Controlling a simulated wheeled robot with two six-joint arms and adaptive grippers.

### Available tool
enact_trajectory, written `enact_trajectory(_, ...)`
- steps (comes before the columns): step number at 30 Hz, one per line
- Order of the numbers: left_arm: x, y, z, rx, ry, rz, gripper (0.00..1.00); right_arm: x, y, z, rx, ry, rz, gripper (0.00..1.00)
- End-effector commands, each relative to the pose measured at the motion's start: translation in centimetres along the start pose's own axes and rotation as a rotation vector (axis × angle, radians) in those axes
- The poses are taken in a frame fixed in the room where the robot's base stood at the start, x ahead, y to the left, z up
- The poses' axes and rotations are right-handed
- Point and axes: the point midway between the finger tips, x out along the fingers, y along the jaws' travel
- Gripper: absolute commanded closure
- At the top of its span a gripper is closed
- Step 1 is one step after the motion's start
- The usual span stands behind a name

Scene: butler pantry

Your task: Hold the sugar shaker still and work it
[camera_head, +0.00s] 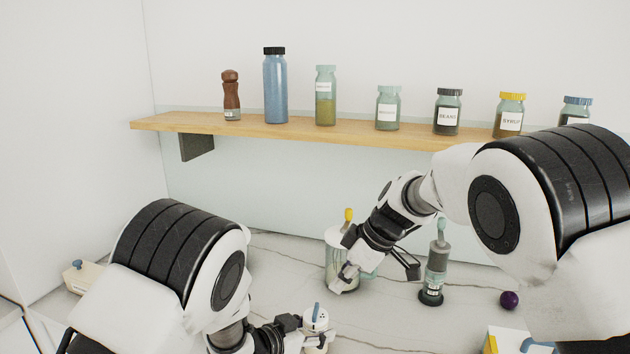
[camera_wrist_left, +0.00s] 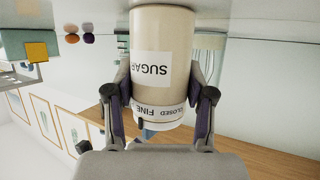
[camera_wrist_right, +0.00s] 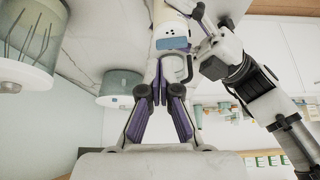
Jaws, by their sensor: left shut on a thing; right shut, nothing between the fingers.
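The cream sugar shaker (camera_head: 316,320) stands low in the middle of the head view, with a pale top and a blue part. In the left wrist view the shaker (camera_wrist_left: 163,40) shows a SUGAR label and a white collar (camera_wrist_left: 158,115) reading CLOSED and FINE. My left gripper (camera_head: 296,333) is shut around its sides; its fingers flank the body in the left wrist view (camera_wrist_left: 162,85). My right gripper (camera_head: 345,281) is shut and empty above and behind the shaker. In the right wrist view its fingers (camera_wrist_right: 160,80) point at the shaker's top (camera_wrist_right: 172,32); contact is unclear.
A glass canister (camera_head: 333,245) with a yellow-handled utensil stands just behind my right gripper. A wooden shelf (camera_head: 290,130) holds several jars above. Counter between bottle and shaker is clear.

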Motion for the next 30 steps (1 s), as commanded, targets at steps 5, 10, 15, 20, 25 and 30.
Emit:
enact_trajectory(5, 0.0, 0.0, 0.1, -0.001, -0.002, 0.000, 0.90, 2.6, -0.1, 1.5, 0.004, -0.003, -0.005, 1.00)
enact_trajectory(10, 0.0, 0.0, 0.1, -0.001, -0.002, 0.000, 0.90, 4.4, -0.1, 2.5, 0.004, -0.002, -0.004, 1.00)
enact_trajectory(15, 0.0, 0.0, 0.1, -0.001, -0.002, 0.000, 0.90, 5.1, 0.0, 2.8, 0.003, -0.001, -0.002, 1.00)
enact_trajectory(20, 0.0, 0.0, 0.1, -0.001, -0.002, 0.000, 0.90, 5.1, 0.0, 2.8, 0.003, -0.001, -0.002, 1.00)
enact_trajectory(25, 0.0, 0.0, 0.1, -0.001, -0.002, 0.000, 0.90, 5.1, -0.1, 2.8, 0.003, -0.001, -0.002, 1.00)
enact_trajectory(30, 0.0, 0.0, 0.1, -0.001, -0.002, 0.000, 0.90, 5.2, -0.1, 2.6, 0.003, -0.001, -0.002, 1.00)
